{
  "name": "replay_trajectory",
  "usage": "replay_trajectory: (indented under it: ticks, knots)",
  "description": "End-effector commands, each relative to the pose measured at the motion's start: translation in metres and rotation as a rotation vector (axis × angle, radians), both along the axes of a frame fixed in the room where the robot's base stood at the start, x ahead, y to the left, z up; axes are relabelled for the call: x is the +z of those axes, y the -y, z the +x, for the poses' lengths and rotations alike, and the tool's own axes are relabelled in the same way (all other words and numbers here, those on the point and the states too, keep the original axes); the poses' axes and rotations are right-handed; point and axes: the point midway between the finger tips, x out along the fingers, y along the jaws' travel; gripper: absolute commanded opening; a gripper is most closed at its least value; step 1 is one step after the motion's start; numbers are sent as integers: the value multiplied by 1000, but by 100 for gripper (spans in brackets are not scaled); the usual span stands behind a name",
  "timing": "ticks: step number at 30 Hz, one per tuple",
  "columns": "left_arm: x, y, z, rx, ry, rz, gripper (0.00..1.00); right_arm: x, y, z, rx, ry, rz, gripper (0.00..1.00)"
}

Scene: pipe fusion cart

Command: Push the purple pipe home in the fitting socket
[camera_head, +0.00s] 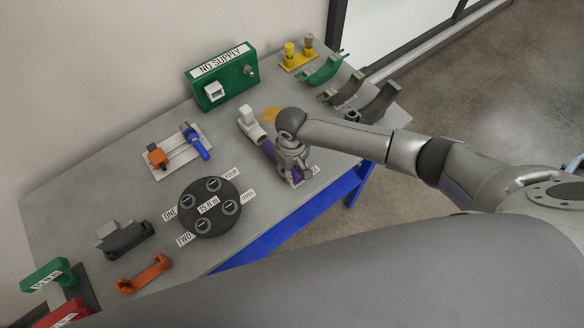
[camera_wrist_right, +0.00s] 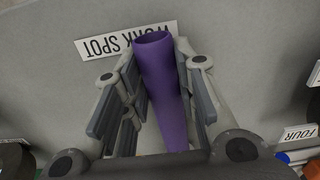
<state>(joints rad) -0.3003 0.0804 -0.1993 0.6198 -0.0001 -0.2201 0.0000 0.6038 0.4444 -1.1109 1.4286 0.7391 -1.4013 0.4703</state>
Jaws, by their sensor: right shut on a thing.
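The pipe's open end points toward the WORK SPOT label (camera_wrist_right: 125,41). The fitting is not seen in that view. My left gripper is not in view.
A green NO SUPPLY box (camera_head: 222,78) stands behind the fitting. A dark round plate (camera_head: 210,207) with numbered labels and a white board (camera_head: 177,150) with blue and orange parts lie to the left. Curved clamps (camera_head: 350,90) lie at the right edge.

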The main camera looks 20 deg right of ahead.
Motion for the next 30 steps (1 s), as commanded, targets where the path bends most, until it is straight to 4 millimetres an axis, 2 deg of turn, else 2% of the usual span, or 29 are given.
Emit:
replay_trajectory:
  ticks: [16, 30]
  knots:
    - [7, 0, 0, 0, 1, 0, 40, 1, 0, -1, 1, -1, 0, 3]
    - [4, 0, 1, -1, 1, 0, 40, -1, -2, 3, 0, 1, 0, 3]
